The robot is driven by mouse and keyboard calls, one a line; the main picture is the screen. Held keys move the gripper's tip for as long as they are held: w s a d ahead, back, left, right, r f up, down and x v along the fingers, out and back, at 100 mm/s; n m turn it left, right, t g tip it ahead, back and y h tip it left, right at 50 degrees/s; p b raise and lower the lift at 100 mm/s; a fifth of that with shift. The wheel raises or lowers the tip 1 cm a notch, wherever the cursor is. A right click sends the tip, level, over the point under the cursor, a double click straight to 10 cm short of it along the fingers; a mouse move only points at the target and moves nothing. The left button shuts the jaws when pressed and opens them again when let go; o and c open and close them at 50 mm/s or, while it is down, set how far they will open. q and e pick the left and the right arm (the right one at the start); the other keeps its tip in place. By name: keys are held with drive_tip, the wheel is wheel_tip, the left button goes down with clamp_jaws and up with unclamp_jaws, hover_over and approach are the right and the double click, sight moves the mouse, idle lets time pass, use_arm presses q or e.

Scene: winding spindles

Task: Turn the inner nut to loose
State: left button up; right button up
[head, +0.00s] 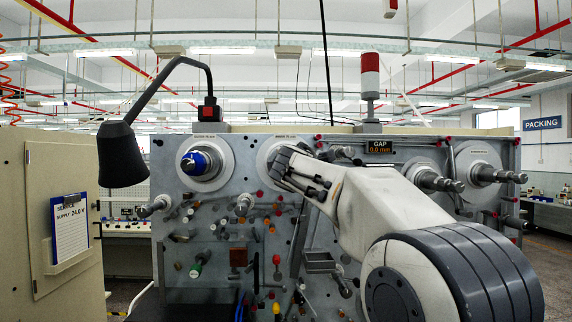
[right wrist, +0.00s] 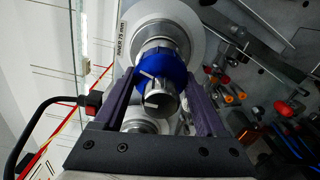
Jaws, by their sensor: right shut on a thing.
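The inner spindle's blue nut (right wrist: 158,68) is in the right wrist view, around a metal shaft (right wrist: 160,101) in front of a pale round flange (right wrist: 190,25). A label beside the flange reads "INNER 75 mm". My right gripper (right wrist: 160,84) has one dark finger on each side of the nut and is shut on it. In the head view my right gripper (head: 284,165) covers most of the inner spindle and hides its nut; only part of its flange (head: 264,153) shows. My left gripper is not in view.
Another spindle with a blue nut (head: 203,160) is to the left on the same grey panel. Two bare metal spindles (head: 438,183) (head: 492,175) stand at the right. A black lamp (head: 122,155) hangs at the left. A display (head: 380,147) reads GAP 5.0 mm.

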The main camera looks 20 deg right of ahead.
drive_tip(key=shift+f+n, duration=0.15)
drive_tip(key=shift+n, duration=1.45)
drive_tip(key=o, duration=1.3)
drive_tip(key=b+v, duration=0.3)
drive_tip(key=v, duration=0.7)
drive_tip(key=shift+s+a+b, duration=0.1)
drive_tip(key=shift+s+b, duration=0.1)
drive_tip(key=shift+b, duration=0.15)
